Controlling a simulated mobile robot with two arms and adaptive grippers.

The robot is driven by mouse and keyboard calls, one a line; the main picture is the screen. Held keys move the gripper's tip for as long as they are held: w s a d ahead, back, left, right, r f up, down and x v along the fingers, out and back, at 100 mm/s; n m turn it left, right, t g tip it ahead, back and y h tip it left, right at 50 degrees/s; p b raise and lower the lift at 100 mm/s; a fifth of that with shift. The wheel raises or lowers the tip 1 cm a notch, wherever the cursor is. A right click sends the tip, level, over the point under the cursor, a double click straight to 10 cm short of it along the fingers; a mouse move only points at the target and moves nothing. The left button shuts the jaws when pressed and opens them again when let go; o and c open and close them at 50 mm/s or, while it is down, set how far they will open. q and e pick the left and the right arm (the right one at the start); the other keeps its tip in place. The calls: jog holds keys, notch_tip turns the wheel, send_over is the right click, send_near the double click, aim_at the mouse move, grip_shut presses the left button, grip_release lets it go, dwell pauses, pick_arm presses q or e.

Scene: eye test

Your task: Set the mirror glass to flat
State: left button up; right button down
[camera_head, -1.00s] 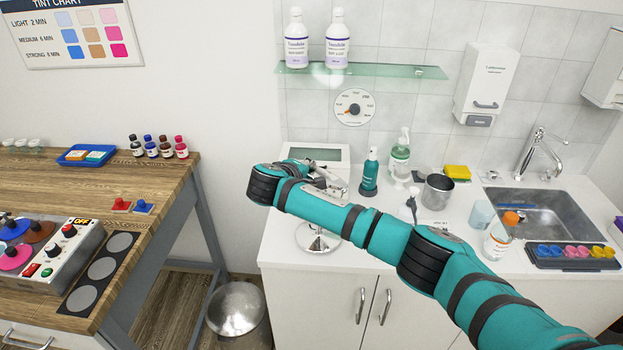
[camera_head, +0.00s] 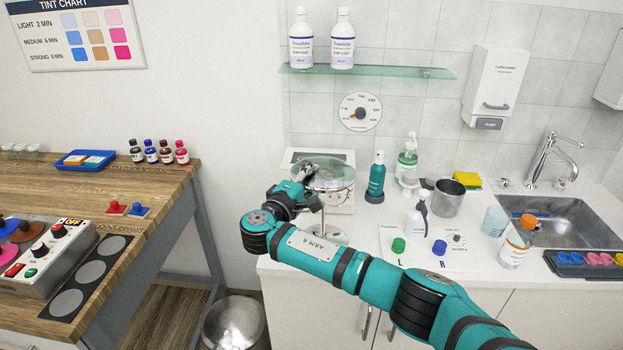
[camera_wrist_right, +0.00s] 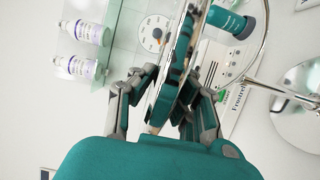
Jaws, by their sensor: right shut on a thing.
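The round mirror glass (camera_head: 335,174) stands on a chrome stand with a round base (camera_head: 322,237), at the left end of the white counter. It looks close to level in the head view, but I cannot tell its exact tilt. My right gripper (camera_head: 309,178) is at the glass's left edge. In the right wrist view its fingers (camera_wrist_right: 172,90) are shut on the rim of the glass, which shows almost edge-on. A curved metal yoke (camera_wrist_right: 262,48) and the stand's base (camera_wrist_right: 303,95) lie to the right there. My left gripper is not in view.
A white device (camera_head: 343,203) sits just behind the stand. A teal bottle (camera_head: 376,180), a pump bottle (camera_head: 407,160) and a metal cup (camera_head: 449,198) stand to the right. A glass shelf (camera_head: 390,71) hangs above. The wooden bench (camera_head: 140,195) is left, across a gap.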

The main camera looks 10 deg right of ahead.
jog(key=shift+a+f, duration=0.1)
jog(key=c, duration=1.4)
grip_release()
jog(key=shift+w, duration=0.15)
jog(key=v, duration=1.2)
